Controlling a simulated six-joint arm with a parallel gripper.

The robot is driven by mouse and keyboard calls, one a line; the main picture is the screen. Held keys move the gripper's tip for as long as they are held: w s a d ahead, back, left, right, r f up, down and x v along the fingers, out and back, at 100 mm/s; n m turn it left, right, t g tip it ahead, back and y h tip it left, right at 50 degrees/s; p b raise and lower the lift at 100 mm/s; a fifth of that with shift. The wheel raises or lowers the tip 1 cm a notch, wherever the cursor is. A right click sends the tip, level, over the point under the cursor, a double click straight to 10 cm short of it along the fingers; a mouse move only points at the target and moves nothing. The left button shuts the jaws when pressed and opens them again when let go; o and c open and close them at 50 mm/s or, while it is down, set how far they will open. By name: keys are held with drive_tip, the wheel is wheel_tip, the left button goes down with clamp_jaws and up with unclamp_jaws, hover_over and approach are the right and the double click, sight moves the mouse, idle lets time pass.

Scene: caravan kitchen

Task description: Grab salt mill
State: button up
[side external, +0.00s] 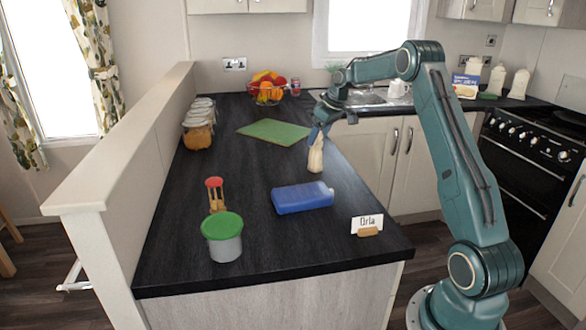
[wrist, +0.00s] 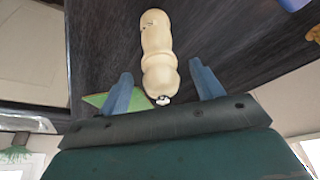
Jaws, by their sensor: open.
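The salt mill (side external: 315,156) is a pale cream, turned-wood shape standing on the dark worktop in the side view. In the wrist view the salt mill (wrist: 157,50) lies between the two blue fingers, with its silver-tipped end near the palm. My gripper (side external: 319,129) is open at the top of the mill and points down at it. In the wrist view my gripper (wrist: 162,85) has a finger on each side of the mill, with gaps visible on both sides. The finger tips are partly hard to make out in the side view.
A blue container (side external: 302,197) lies in front of the mill. A green board (side external: 274,132) lies behind it to the left. A name card (side external: 367,224), a green-lidded tub (side external: 222,237) and a red-topped timer (side external: 215,194) stand nearer the front. Worktop left of the mill is clear.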

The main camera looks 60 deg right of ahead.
drive_tip(key=shift+w+f, duration=0.2)
drive_tip(key=shift+f, duration=0.35)
clamp_jaws()
